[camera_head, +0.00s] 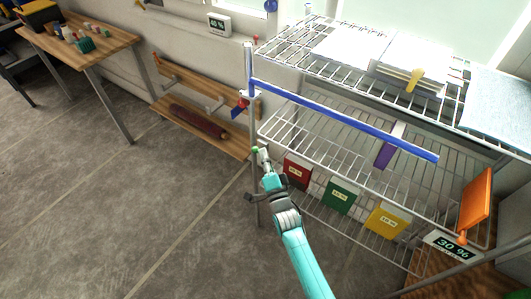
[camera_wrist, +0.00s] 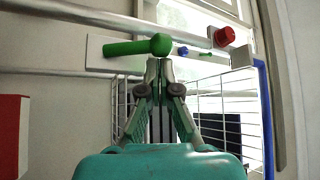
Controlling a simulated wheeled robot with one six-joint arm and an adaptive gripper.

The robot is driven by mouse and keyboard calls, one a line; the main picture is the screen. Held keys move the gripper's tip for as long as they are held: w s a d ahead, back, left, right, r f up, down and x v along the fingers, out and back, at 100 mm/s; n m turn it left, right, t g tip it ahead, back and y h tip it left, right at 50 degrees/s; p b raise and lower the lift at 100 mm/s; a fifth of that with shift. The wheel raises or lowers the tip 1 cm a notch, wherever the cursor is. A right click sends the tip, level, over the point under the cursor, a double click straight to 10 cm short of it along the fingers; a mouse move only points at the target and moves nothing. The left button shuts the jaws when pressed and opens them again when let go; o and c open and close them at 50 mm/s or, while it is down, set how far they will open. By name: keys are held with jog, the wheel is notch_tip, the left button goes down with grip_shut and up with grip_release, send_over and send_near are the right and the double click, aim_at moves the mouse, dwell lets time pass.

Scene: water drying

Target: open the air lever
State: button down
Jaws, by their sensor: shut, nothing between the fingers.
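A green lever (camera_wrist: 136,47) with a rounded knob at its right end shows in the wrist view, in front of a pale plate and below a grey pipe (camera_wrist: 120,17). I take it to be the air lever, but no label shows. A small green spot at my gripper tip in the head view (camera_head: 255,150) appears to be the same lever. My gripper (camera_wrist: 160,63) is shut and empty, its fingertips just under the green knob. It also shows in the head view (camera_head: 263,157), beside the rack's front left post. I cannot tell whether the fingertips touch the knob.
A wire rack (camera_head: 325,155) stands right of my gripper with a blue bar (camera_head: 340,120) across it. Red (camera_head: 297,172), green (camera_head: 340,196) and yellow (camera_head: 386,219) boxes sit lower.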

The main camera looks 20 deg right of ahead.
jog(key=f+n+y, duration=0.1)
jog(key=n+y, duration=0.2)
jog(key=n, duration=0.1)
jog(key=a+f+n+t+y, duration=0.1)
jog(key=n+y, duration=0.2)
jog(key=n, duration=0.2)
jog(key=s+f+n+t+y, duration=0.1)
jog(key=f+n+y, duration=0.1)
jog(key=n+y, duration=0.2)
jog(key=shift+s+a+n, duration=0.1)
jog(key=shift+a+n, duration=0.3)
